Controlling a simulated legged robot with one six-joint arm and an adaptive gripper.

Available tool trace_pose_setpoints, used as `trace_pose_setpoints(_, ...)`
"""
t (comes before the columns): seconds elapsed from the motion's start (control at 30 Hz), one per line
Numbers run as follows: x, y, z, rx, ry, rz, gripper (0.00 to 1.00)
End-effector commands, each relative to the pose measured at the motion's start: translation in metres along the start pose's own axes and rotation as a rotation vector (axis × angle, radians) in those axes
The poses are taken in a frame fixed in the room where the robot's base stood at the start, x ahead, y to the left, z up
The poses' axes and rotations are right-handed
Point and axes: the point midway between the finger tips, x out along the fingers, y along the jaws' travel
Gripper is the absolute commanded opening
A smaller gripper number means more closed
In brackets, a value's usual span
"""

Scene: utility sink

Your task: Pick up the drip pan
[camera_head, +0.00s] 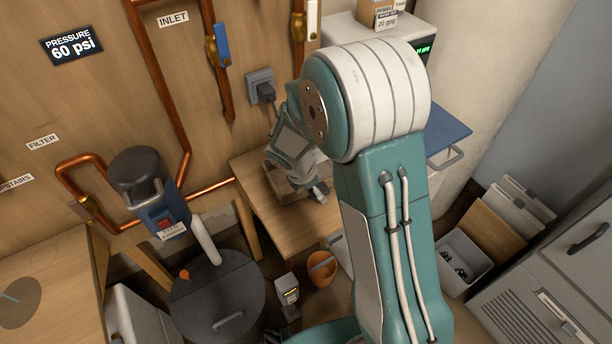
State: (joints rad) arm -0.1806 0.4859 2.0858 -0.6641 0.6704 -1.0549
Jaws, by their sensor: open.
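A shallow brownish pan (281,190), which looks like the drip pan, sits on the small wooden table (262,208) in the middle of the view. Much of it is hidden behind my gripper (318,192) and arm. My gripper is open, with its fingers over or beside the right part of the pan. I cannot tell whether the fingers touch it. My large teal and white arm covers the right side of the table.
Copper pipes (150,75) with valves run along the wooden wall. A wall plug (262,92) is behind the table. A dark lidded drum (217,300), an orange bucket (321,268) and a grey bin (463,262) stand on the floor. Grey cabinets (560,290) are at the right.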

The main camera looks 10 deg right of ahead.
Motion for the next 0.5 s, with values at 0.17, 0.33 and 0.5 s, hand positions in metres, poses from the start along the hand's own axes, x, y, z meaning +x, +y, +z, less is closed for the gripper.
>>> trace_pose_setpoints(0.17, 0.0149, -0.0002, 0.0001, 0.0, 0.0, 0.001, 1.0)
trace_pose_setpoints(0.33, 0.0151, 0.0, 0.0001, 0.001, 0.0, 0.002, 1.0)
trace_pose_setpoints(0.5, 0.015, 0.0001, 0.0001, 0.001, 0.0, 0.002, 0.42)
